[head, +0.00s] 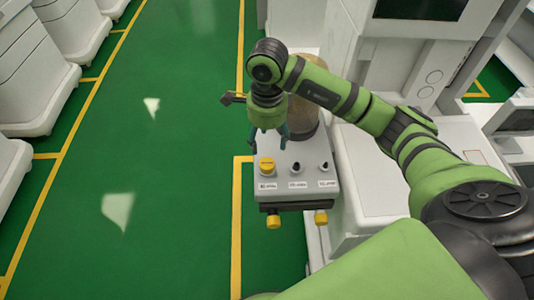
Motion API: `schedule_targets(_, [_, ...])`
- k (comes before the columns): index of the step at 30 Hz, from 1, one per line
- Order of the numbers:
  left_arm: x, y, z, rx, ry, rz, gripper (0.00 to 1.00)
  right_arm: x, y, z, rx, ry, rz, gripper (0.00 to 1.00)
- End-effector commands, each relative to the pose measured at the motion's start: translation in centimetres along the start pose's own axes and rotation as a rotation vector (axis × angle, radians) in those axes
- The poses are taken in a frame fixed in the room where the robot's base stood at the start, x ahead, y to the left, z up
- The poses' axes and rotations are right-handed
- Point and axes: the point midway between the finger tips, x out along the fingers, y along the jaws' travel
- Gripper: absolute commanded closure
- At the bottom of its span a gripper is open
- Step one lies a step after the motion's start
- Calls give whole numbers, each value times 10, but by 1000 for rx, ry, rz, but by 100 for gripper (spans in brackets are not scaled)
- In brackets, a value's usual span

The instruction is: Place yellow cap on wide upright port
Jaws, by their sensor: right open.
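A yellow cap (267,165) sits on the left upright port of a light grey panel (281,186). The port under it is hidden, so I cannot tell its width or how firmly the cap is seated. Two narrower dark upright ports stand to its right, a middle one (297,168) and a right one (325,167), both without yellow caps. My right gripper (268,138) points down with its fingers spread. It is empty, above and just behind the yellow cap in the picture, apparently clear of it. My left gripper is not in view.
Two more yellow caps, left (273,221) and right (320,217), are on the panel's front side, below the labels. A tan cylinder (303,117) stands behind the ports, partly hidden by my arm. White cart bodies (375,180) flank the right. Green floor (150,170) lies open at left.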

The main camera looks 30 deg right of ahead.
Motion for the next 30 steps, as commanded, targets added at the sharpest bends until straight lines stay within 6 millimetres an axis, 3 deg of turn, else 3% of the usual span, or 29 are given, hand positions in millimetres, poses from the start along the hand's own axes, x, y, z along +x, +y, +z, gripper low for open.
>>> schedule_targets(3, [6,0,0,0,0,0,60,-15,-1,0,-1,0,-3,35])
schedule_targets(9, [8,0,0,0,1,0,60,-26,0,0,0,1,1,35])
schedule_targets(30, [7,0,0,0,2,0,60,-27,0,0,0,0,1,35])
